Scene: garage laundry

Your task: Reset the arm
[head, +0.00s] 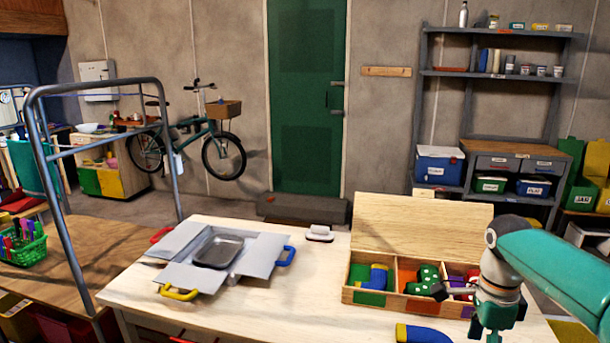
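My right arm comes in from the right edge, teal with a grey wrist. The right gripper (456,291) is at the front right of the wooden box, by its right compartment. The open wooden box (392,300) has a raised lid. My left gripper is not in view.
A blue piece with a yellow end (424,334) lies at the table's front. A grey metal tray (218,251) sits among open grey flaps with coloured handles. A small white and brown item (319,233) lies behind. The pale table (290,305) is clear in the middle.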

